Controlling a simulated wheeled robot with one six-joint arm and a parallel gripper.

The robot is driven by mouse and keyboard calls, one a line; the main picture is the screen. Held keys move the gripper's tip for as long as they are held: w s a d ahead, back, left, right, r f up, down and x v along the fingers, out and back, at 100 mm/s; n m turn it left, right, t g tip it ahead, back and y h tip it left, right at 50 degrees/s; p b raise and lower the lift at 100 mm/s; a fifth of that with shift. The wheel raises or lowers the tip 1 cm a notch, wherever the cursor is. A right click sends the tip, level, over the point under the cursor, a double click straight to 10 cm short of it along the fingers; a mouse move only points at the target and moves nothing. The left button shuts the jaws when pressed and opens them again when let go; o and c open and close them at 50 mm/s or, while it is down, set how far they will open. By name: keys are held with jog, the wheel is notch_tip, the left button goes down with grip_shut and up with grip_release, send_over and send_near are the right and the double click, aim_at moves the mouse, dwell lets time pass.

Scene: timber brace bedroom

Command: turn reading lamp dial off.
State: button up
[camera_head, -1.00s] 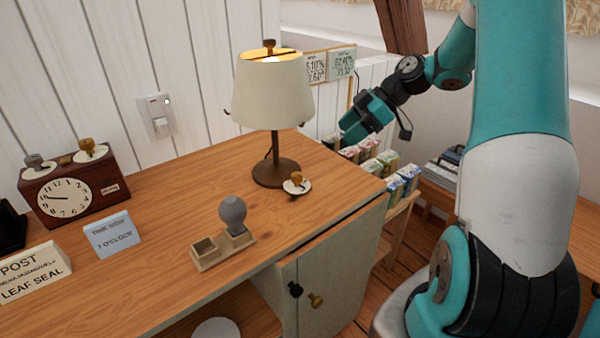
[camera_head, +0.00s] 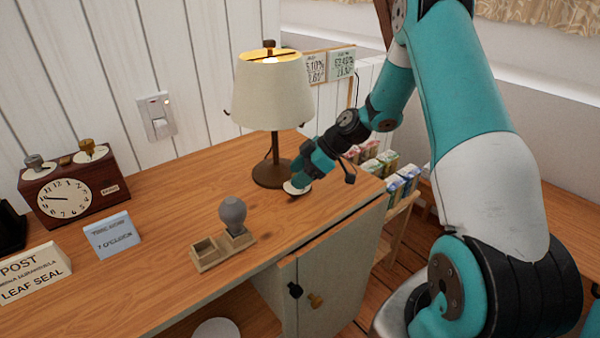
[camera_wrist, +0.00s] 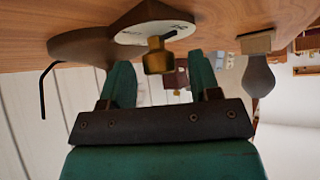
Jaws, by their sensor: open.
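The reading lamp (camera_head: 273,95) stands on the wooden desk with its cream shade glowing at the top. Its dial is a round white plate (camera_head: 294,188) on the desk beside the lamp base. In the head view my gripper (camera_head: 299,179) reaches down over the dial and hides its knob. In the wrist view the brass knob (camera_wrist: 157,58) stands out from the white marked plate (camera_wrist: 150,30). My gripper (camera_wrist: 160,65) is open, with one finger on each side of the knob in the picture. I cannot tell whether either finger touches it.
A wooden holder (camera_head: 208,262) with a grey ball-topped piece (camera_head: 232,213) stands near the desk's front edge. A clock box (camera_head: 70,190), a blue sign (camera_head: 112,236) and a white sign (camera_head: 35,275) are at the left. Small cartons (camera_head: 390,170) stand beyond the right edge.

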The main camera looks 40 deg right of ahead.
jog(key=shift+c, duration=0.5)
jog(key=c, duration=0.8)
jog(key=shift+f+m+t+h+b, duration=0.15)
jog(key=shift+m+t+h+b, duration=0.15)
jog(key=shift+m+b, duration=0.25)
jog(key=shift+m+t+h+b, duration=0.3)
jog(key=shift+m+t, duration=0.1)
jog(key=shift+m, duration=0.15)
jog(key=o, duration=0.9)
jog(key=shift+r, duration=0.2)
